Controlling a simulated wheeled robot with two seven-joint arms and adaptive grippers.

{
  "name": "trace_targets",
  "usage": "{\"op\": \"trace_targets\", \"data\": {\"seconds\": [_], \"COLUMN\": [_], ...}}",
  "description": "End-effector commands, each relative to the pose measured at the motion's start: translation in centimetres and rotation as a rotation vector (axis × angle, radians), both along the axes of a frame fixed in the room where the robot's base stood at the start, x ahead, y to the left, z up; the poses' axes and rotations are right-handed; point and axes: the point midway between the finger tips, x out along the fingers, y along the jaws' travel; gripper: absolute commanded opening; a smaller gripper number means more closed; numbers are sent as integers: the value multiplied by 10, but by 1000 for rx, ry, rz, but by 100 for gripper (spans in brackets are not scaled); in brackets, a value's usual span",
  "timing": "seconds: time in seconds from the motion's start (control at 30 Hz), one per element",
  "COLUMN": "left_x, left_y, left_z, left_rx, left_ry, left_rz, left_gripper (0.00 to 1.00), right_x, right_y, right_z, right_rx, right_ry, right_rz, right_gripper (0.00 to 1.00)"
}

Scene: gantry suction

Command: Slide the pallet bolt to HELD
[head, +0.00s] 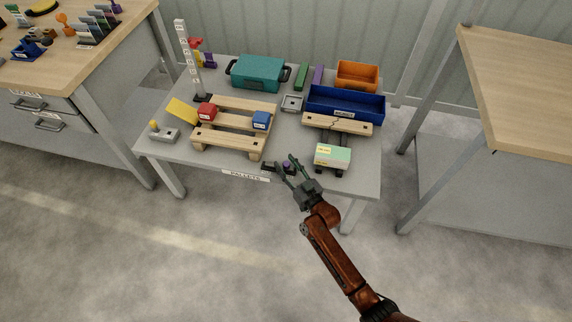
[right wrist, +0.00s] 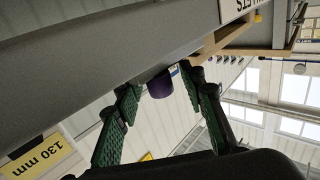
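The pallet bolt (head: 269,167) is a small dark fitting at the front edge of the grey table, right of the PALLETS label (head: 246,176). Its purple knob (head: 287,166) shows beside my right gripper's fingers. In the right wrist view the purple knob (right wrist: 160,84) lies between the green-padded fingertips, with gaps on both sides. My right gripper (head: 286,163) is open and empty at the table's front edge; it also shows in the right wrist view (right wrist: 164,97). Any HELD marking is too small to read. My left gripper is not in view.
A green-and-cream box (head: 332,156) stands right of the bolt. A joystick box (head: 163,134) is at the left. The floor in front is clear.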

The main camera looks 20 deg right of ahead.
Motion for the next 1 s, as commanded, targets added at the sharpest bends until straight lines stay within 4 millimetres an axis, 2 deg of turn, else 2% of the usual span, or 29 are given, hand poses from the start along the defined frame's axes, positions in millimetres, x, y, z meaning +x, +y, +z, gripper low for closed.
{"op": "trace_targets", "data": {"seconds": [0.07, 0.57, 1.0], "left_x": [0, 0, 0], "left_y": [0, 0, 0], "left_z": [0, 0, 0], "left_rx": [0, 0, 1], "left_ry": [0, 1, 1], "left_rz": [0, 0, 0], "left_gripper": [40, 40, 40], "right_x": [0, -1, 0], "right_y": [0, 0, 0], "right_z": [0, 0, 0], "right_rx": [0, 0, 0], "right_ry": [0, 0, 0], "right_rz": [0, 0, 0], "right_gripper": [35, 1, 0]}}
